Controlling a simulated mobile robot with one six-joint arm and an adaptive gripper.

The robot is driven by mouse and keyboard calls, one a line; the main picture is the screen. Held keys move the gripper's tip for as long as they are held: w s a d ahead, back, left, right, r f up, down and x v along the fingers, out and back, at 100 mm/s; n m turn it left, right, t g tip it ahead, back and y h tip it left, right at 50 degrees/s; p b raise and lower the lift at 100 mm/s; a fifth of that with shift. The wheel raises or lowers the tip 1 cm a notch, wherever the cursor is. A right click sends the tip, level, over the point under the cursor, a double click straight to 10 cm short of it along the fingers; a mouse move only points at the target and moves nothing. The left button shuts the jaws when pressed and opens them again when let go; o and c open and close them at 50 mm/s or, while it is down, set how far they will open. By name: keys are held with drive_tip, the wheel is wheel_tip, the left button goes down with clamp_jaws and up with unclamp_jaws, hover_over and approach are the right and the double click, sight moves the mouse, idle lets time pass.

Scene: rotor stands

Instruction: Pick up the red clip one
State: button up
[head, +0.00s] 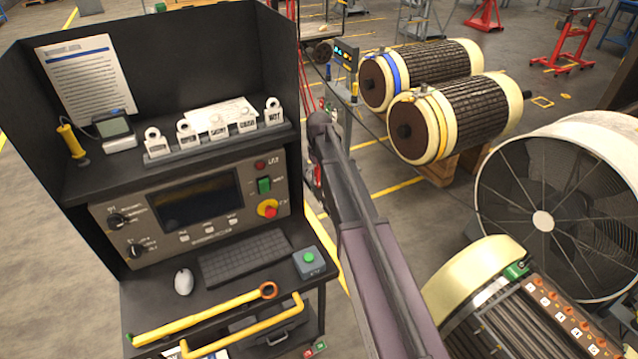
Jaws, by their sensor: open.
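A small red piece (309,353) shows at the bottom edge of the head view, beside a green one, below the console's right front corner. It is too small to tell whether it is a clip. Another narrow red thing (318,178) shows beside my arm, partly hidden by it. Its shape is unclear. A green clip-like piece (516,270) sits on the rim of the near rotor at the lower right. My arm reaches up through the middle of the view. I cannot make out my gripper's fingers or anything held.
A black console desk (290,55) stands at left, with a keyboard (245,258), a mouse (183,281) and a yellow tool (200,318). Two banded rotors (455,125) rest on wooden supports behind. A large fan (575,190) stands at right. Open floor (395,210) lies between.

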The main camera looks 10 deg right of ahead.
drive_tip(key=shift+f, duration=0.5)
clamp_jaws()
idle(0.3)
